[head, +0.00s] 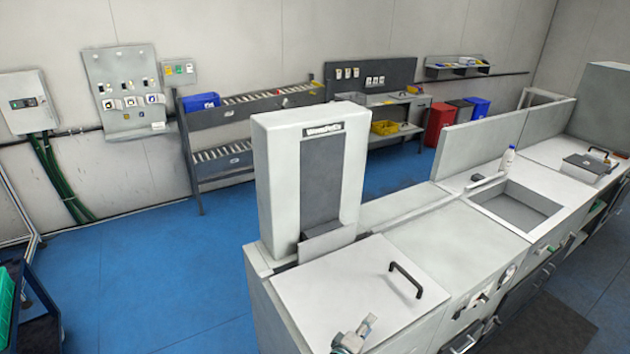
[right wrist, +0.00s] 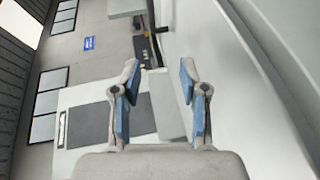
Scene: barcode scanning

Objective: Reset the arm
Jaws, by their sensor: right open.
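My right gripper (head: 367,326) is at the bottom middle of the head view, in front of the white counter (head: 315,290) with the tall white machine. In the right wrist view its two blue-padded fingers (right wrist: 160,80) stand apart with nothing between them. The gripper touches nothing that I can make out. My left gripper is not in view. No barcode scanner can be made out in either view.
The tall white machine (head: 273,180) rises at the counter's back left. A black handle (head: 405,280) stands on the countertop. A sink (head: 515,207) and white bottle (head: 507,159) are to the right. Blue floor (head: 150,280) is clear at left.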

